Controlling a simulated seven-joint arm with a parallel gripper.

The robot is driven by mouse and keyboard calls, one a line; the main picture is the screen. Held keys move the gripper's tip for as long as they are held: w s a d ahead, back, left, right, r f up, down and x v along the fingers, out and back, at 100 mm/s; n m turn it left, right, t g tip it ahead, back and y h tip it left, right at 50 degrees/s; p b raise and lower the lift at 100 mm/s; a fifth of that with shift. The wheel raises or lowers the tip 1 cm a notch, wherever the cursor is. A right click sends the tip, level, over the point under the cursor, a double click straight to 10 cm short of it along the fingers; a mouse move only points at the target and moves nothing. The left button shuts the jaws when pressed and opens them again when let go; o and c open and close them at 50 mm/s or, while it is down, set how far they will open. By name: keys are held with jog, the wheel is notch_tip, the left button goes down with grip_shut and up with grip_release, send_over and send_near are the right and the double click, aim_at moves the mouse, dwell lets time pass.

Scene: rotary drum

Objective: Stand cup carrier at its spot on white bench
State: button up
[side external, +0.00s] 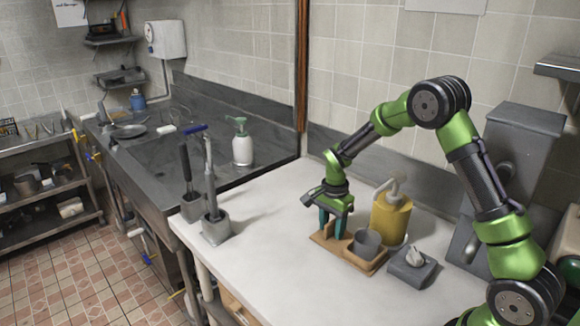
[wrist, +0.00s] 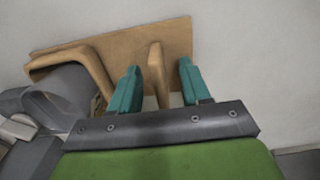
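The cup carrier (side external: 378,263) is a light brown wooden holder standing on the white bench (side external: 275,270), with a grey cup (side external: 367,243) in its box-like end. In the wrist view its flat base (wrist: 112,48) and upright handle (wrist: 156,72) show, with the cup (wrist: 66,92) at left. My gripper (side external: 332,227) points down over the carrier's left part. In the wrist view my gripper (wrist: 159,66) has its teal fingers apart, one on each side of the handle, with a gap visible on both sides. The lower handle is partly hidden.
A yellow pump bottle (side external: 391,218) stands close behind the carrier, and a grey block with a pale knob (side external: 411,266) stands at its right. Two grey holders with upright handles (side external: 215,228) stand near the left edge. The bench's front middle is clear.

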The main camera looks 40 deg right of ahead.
notch_tip(320, 180, up, 17)
dwell(0.7)
jog(key=shift+w+f, duration=0.1)
jog(key=s+a+r+n+t+y, duration=0.1)
jog(key=s+a+r+n+t, duration=0.2)
jog(key=s+a+n, duration=0.3)
jog(key=s+a+r+n+t+y, duration=0.1)
jog(key=s+a+r+n+t, duration=0.2)
jog(key=s, duration=1.1)
jog(key=a+n+t, duration=0.1)
jog(key=a+n, duration=0.2)
jog(key=n, duration=0.2)
jog(key=shift+a+r, duration=0.2)
jog(key=shift+a, duration=0.2)
